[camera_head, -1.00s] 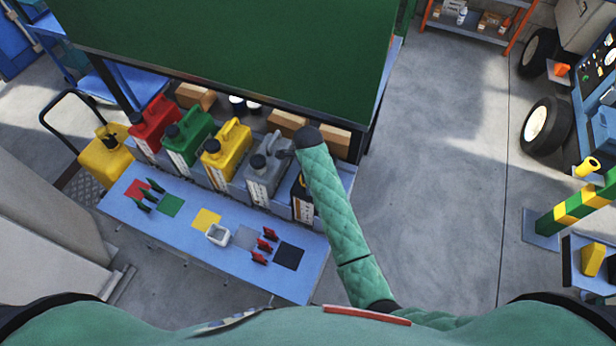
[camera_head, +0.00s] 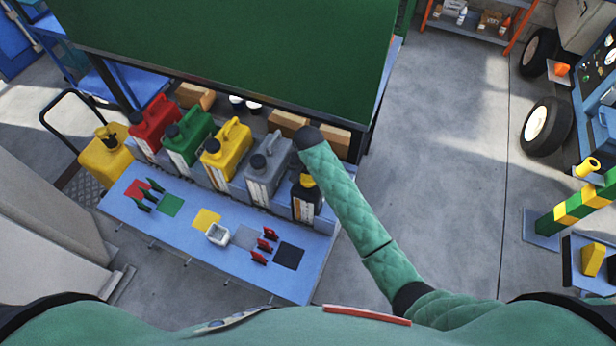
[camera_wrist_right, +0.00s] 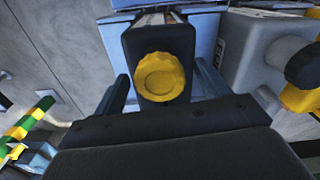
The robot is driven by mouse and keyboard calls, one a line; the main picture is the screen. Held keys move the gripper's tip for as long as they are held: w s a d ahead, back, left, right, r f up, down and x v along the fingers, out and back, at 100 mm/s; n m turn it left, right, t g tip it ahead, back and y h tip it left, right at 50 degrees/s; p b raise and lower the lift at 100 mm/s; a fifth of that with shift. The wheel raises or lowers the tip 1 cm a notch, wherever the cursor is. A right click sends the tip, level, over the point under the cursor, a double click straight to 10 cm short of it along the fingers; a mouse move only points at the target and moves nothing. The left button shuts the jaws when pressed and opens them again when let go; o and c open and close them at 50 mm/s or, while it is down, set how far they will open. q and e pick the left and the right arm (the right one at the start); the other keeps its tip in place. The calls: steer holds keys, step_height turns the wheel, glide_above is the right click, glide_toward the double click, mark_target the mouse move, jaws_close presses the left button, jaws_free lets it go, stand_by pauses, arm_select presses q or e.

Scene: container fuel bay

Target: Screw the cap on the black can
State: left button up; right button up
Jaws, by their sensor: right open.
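The black can (camera_head: 307,204) stands at the right end of the row of cans, on the blue bench. A yellow ribbed cap (camera_wrist_right: 161,77) sits on the top of the black can (camera_wrist_right: 155,40) in the right wrist view; how tightly it sits cannot be told. It also shows in the head view. My right gripper (camera_wrist_right: 162,70) is open, with one finger on each side of the cap and gaps between. In the head view its fingers are hidden at the arm's dark end. My left gripper is not in view.
A grey can (camera_head: 268,167) stands directly beside the black one, then yellow (camera_head: 226,150), green (camera_head: 189,136) and red (camera_head: 154,124) cans. A green panel (camera_head: 240,50) overhangs behind. Coloured squares, small red and green pieces and a white box (camera_head: 217,235) lie on the bench (camera_head: 190,235).

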steer(key=n, duration=0.4)
steer(key=shift+d, duration=0.1)
steer(key=n, duration=0.3)
steer(key=shift+n, duration=0.3)
steer(key=n, duration=0.8)
